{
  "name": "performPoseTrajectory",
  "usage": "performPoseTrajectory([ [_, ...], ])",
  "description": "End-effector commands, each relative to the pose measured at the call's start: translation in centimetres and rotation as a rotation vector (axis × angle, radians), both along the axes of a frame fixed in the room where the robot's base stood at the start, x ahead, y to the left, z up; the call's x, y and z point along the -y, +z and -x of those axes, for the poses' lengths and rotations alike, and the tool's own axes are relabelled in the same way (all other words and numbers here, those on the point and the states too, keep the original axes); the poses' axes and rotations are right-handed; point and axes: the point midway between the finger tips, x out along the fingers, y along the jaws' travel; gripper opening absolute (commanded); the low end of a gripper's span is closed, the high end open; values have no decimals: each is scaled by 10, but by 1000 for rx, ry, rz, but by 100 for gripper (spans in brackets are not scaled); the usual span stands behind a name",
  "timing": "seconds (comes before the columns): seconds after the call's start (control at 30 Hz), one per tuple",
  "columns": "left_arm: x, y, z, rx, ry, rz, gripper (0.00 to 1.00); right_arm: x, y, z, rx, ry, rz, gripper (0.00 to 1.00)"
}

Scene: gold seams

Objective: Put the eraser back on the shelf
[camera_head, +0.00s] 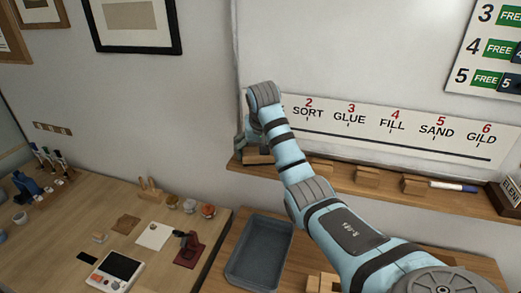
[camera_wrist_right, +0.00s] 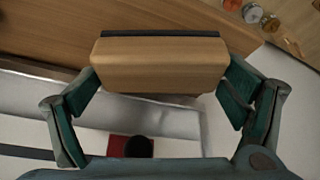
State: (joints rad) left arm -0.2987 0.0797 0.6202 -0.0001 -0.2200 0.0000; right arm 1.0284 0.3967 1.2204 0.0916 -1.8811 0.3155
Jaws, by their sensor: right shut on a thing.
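The eraser, a wooden block with a dark strip along one long side, is between the two green fingers of my right gripper in the right wrist view (camera_wrist_right: 158,66). My right gripper (camera_wrist_right: 160,88) is shut on it. In the head view my right gripper (camera_head: 252,146) is over the left end of the wooden wall shelf (camera_head: 335,176), and the eraser (camera_head: 258,156) shows partly below it. Whether the eraser touches the shelf I cannot tell. My left gripper is not in view.
A grey tray (camera_head: 258,252) sits below on the bench. A table with jars (camera_head: 207,210) and a scale (camera_head: 118,268) is at left.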

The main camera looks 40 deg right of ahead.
Motion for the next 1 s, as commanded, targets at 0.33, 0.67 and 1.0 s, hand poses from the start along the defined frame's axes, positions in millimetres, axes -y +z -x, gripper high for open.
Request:
performPoseTrajectory([
  [0.33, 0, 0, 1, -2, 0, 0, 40, 2, -1, 2, -2, -4, -1, 100],
  [0.67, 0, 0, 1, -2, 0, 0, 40, 1, 3, 2, -1, -3, -1, 100],
  [1.0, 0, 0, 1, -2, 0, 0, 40, -13, 32, 0, 1, 11, 0, 100],
])
